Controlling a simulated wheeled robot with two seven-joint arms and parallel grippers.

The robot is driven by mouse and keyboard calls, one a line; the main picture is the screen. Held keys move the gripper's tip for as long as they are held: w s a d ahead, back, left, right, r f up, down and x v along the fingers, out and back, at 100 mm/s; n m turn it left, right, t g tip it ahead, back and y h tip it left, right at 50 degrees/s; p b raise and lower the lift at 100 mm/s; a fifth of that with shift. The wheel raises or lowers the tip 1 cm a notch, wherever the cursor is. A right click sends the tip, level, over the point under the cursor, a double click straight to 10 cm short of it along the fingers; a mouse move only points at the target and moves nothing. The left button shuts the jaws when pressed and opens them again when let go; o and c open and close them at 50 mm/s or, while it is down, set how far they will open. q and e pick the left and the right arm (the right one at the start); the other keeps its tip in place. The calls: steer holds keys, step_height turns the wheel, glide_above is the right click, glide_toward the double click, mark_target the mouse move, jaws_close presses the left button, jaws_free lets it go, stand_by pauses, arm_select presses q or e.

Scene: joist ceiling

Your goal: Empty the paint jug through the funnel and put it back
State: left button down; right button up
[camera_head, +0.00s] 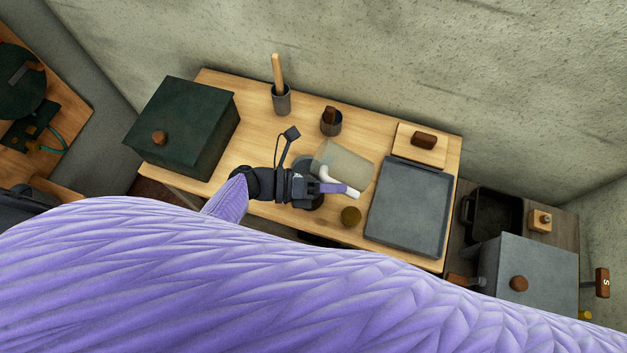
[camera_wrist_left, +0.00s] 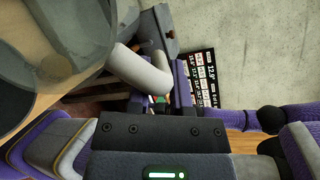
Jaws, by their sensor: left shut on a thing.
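The paint jug (camera_head: 347,163) is a pale translucent vessel with a white handle, over the middle of the wooden table. My left gripper (camera_head: 338,188) is shut on the handle. In the left wrist view the jug (camera_wrist_left: 35,50) fills the left side, and its white handle (camera_wrist_left: 145,70) runs down between the fingers of my left gripper (camera_wrist_left: 163,98). I cannot tell how far the jug is tilted or whether paint is in it. A dark round thing lies partly hidden under my gripper; I cannot tell whether it is the funnel. My right gripper is out of view.
A dark green box (camera_head: 185,120) stands at the table's left. Two grey cups (camera_head: 282,103) (camera_head: 331,127) stand at the back. A grey tray (camera_head: 408,213) lies at the right, by a wooden block (camera_head: 423,141). A small olive round thing (camera_head: 351,216) sits near the front edge.

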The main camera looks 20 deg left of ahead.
arm_select(q)
steer(key=y+p, duration=0.2)
steer(key=p, duration=0.1)
steer(key=m+g+y+p, duration=0.1)
steer(key=y+p, duration=0.1)
steer(key=m+y+p, duration=0.1)
steer(key=y+p, duration=0.1)
steer(key=p, duration=0.1)
steer(key=shift+s+d+r+p, duration=0.1)
steer(key=shift+d+r+p, duration=0.2)
steer(key=shift+d+p, duration=0.05)
steer(key=y, duration=0.2)
steer(key=f+m+y+p, duration=0.1)
steer(key=y, duration=0.1)
steer(key=y+p, duration=0.1)
steer(key=y, duration=0.1)
steer(key=shift+s+d+f+m+g, duration=0.15)
steer(key=shift+d+f+m+g, duration=0.05)
steer(key=shift+d+m+g, duration=0.1)
